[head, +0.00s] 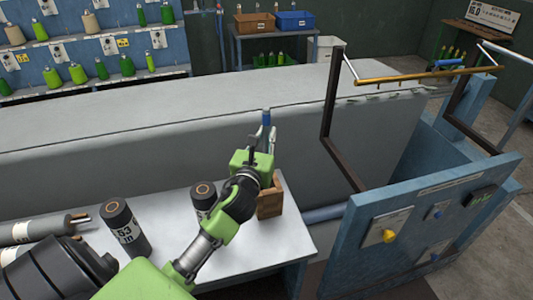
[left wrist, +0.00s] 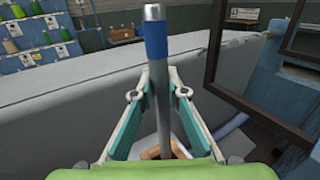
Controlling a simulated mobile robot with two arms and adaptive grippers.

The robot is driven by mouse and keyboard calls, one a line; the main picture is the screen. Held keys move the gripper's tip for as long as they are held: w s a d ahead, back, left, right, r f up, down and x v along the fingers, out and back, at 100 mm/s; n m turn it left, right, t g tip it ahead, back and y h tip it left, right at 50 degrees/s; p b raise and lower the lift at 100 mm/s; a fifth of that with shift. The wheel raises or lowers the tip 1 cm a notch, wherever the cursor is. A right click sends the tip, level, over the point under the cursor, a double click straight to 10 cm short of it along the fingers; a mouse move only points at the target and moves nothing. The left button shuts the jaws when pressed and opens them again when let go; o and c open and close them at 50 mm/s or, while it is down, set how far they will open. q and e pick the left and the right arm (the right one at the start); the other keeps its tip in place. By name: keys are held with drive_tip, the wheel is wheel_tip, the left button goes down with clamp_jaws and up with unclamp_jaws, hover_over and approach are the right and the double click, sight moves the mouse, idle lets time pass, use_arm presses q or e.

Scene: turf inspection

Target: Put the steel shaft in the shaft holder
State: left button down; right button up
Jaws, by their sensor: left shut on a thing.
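The steel shaft (head: 266,118) stands about upright in my left gripper (head: 262,143), its blue band and bright tip above the fingers. In the left wrist view the shaft (left wrist: 154,45) runs down between the two teal-padded fingers (left wrist: 157,95), which are shut on it. A wooden block (head: 271,202), likely the shaft holder, sits on the white table below and slightly right of the gripper. Part of the wooden block (left wrist: 160,150) shows behind the shaft's lower part in the left wrist view. The shaft's lower end is hidden, so I cannot tell whether it is in the block. My right gripper is not in view.
Two black cylinders, one left (head: 123,228) and one nearer the block (head: 203,197), stand on the white table (head: 265,240). A grey roll (head: 35,229) lies at the left. A long grey turf bed (head: 210,125) lies behind; a blue machine frame (head: 420,225) stands at the right.

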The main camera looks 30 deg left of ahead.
use_arm(q)
wheel_tip(320, 180, down, 3)
drive_tip(key=shift+r, duration=0.2)
wheel_tip(320, 180, down, 4)
drive_tip(key=shift+r+b, duration=0.25)
drive_tip(key=shift+b, duration=0.05)
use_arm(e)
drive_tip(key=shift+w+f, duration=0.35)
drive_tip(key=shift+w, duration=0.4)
use_arm(q)
drive_tip(key=shift+f, duration=0.15)
drive_tip(key=c, duration=2)
unclamp_jaws()
drive_tip(key=shift+f, duration=0.1)
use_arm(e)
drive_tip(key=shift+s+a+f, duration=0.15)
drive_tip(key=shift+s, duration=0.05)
